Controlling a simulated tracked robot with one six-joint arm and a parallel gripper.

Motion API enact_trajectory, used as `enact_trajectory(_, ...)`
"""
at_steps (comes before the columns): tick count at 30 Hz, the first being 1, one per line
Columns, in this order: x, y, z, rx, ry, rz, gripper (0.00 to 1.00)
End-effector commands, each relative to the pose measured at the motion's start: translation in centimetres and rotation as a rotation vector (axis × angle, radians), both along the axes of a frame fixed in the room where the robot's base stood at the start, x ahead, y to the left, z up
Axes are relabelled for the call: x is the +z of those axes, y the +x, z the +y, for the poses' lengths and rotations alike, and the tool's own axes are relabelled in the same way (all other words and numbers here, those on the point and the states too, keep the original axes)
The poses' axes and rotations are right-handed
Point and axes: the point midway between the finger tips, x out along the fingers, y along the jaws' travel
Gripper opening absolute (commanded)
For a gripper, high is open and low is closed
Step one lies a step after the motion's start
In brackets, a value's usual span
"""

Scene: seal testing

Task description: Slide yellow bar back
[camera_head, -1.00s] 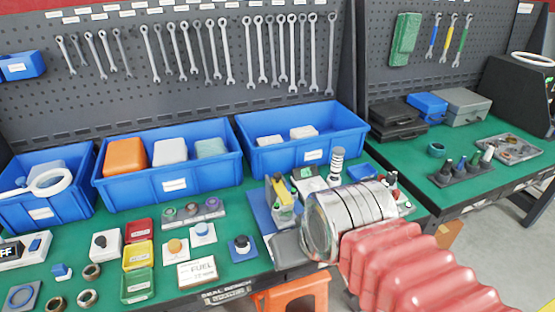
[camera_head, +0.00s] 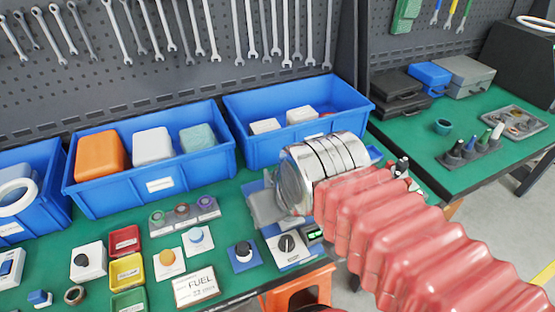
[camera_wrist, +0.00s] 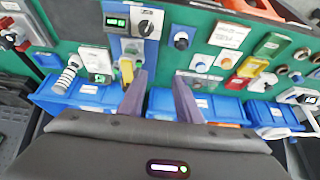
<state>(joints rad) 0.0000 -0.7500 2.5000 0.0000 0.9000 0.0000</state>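The yellow bar (camera_wrist: 126,71) shows in the wrist view as a short upright piece on a blue-based fixture (camera_wrist: 133,48) with a knob and a green display. In the head view the bar is hidden behind my arm and gripper. My gripper (camera_wrist: 161,78) is open, its two dark purple fingers well apart with nothing between them. The bar appears just left of the left finger in the wrist view; I cannot tell whether they touch. In the head view the grey gripper body (camera_head: 265,208) is over the bench, in front of the right blue bin.
Blue bins (camera_head: 157,192) stand along the back of the bench. A striped cylinder (camera_wrist: 68,75) and a white box with a green display (camera_wrist: 97,61) are beside the fixture. A black knob on a blue plate (camera_head: 243,256) and a FUEL sign (camera_head: 197,287) are near the front edge.

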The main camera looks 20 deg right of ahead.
Motion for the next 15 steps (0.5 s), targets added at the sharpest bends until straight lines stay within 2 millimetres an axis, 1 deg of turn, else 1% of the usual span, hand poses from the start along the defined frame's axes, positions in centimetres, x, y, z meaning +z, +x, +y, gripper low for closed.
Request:
enact_trajectory(7,0.0,-0.01,0.0,0.0,0.0,0.0,0.31)
enact_trajectory(11,0.12,0.08,-0.02,0.003,-0.001,0.002,0.4)
enact_trajectory(15,0.56,0.65,-0.21,0.022,-0.015,0.018,0.4)
